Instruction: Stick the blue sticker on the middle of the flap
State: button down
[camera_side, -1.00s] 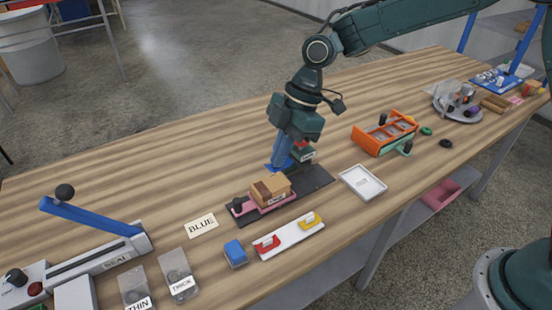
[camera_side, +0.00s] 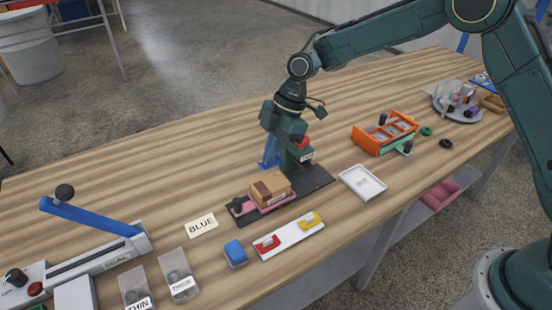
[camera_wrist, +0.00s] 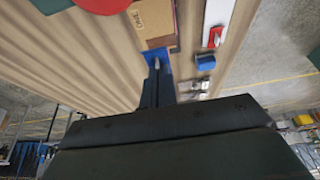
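My gripper (camera_side: 270,165) has blue fingers and points down behind a small brown carton (camera_side: 270,187). In the wrist view the fingers (camera_wrist: 154,70) look narrow and close together. A bright blue patch (camera_wrist: 168,54) lies at their tips; I cannot tell whether it is a held sticker or part of the gripper. The carton lies in a pink holder (camera_side: 237,208) on a dark base; it also shows in the wrist view (camera_wrist: 152,18). Its flap cannot be clearly made out. A white card (camera_side: 202,226) reads BLUE.
A green press (camera_side: 298,157) with a red top stands beside the gripper. In front are a white strip (camera_side: 290,237) with red and yellow pieces, a blue block (camera_side: 235,254) and a white tray (camera_side: 363,182). A sealer with a blue lever (camera_side: 90,217) stands left; an orange rack (camera_side: 384,133) right.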

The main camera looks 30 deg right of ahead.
aim_at(275, 161)
jog(key=shift+f, duration=3)
jog(key=shift+f, duration=0.4)
jog(key=c, duration=1.1)
grip_release()
jog(key=shift+c, duration=0.2)
jog(key=shift+r, duration=0.2)
jog(key=shift+r, duration=3.35)
jog(key=shift+r, duration=0.15)
